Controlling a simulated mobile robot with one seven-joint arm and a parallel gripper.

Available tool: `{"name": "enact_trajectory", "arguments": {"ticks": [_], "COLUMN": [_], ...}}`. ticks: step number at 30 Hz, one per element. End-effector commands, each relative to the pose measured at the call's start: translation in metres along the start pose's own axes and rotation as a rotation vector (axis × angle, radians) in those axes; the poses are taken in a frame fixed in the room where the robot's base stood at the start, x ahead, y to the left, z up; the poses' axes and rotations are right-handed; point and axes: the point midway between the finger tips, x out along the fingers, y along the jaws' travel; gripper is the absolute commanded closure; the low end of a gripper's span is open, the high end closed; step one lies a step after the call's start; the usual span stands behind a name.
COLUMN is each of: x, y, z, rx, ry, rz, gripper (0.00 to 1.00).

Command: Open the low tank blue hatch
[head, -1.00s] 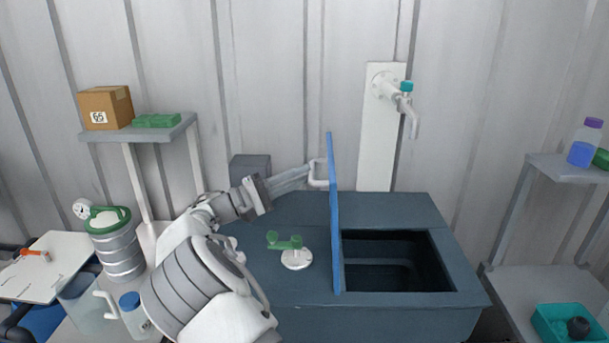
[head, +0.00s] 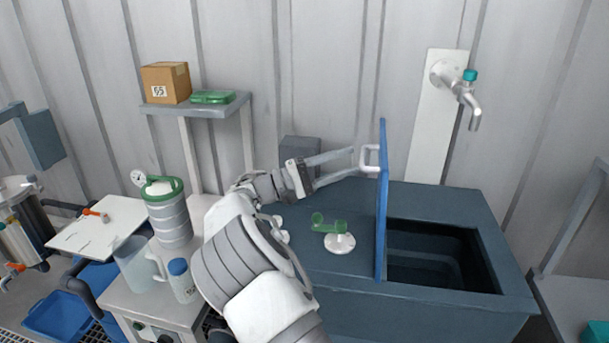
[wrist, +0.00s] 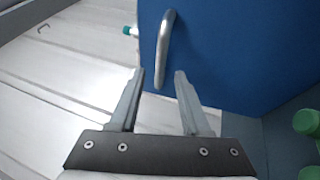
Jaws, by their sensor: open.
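The blue hatch (head: 382,205) stands upright on the low dark tank (head: 450,205), seen nearly edge-on in the head view. The tank's rectangular opening (head: 435,255) is uncovered to its right. A pale handle (head: 370,160) sticks out from the hatch's left face near the top. My gripper (head: 350,164) is open, its fingers spread beside the handle. In the wrist view the blue panel (wrist: 230,50) and handle (wrist: 165,48) lie ahead of my open, empty fingers (wrist: 160,75). The handle sits just beyond the fingertips and is not gripped.
A green-handled valve (head: 338,238) stands on the tank top left of the hatch. A tap (head: 466,92) is on the wall behind. A shelf (head: 200,108) with a cardboard box, a steel canister (head: 168,215) and a jug (head: 137,265) stand at left.

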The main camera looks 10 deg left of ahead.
Motion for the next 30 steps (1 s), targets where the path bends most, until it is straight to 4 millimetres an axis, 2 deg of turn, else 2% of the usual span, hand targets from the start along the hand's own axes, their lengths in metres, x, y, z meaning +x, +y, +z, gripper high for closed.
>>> {"name": "enact_trajectory", "arguments": {"ticks": [12, 16, 24, 30], "x": [-0.101, -0.125, -0.151, -0.157], "y": [-0.002, -0.001, 0.000, 0.000], "z": [-0.001, -0.001, 0.000, 0.000], "rx": [0.002, 0.002, 0.002, 0.000], "ry": [0.006, 0.005, 0.002, 0.002], "rz": [0.000, 0.001, 0.002, 0.000], "gripper": [0.53, 0.53, 0.53, 0.53]}}
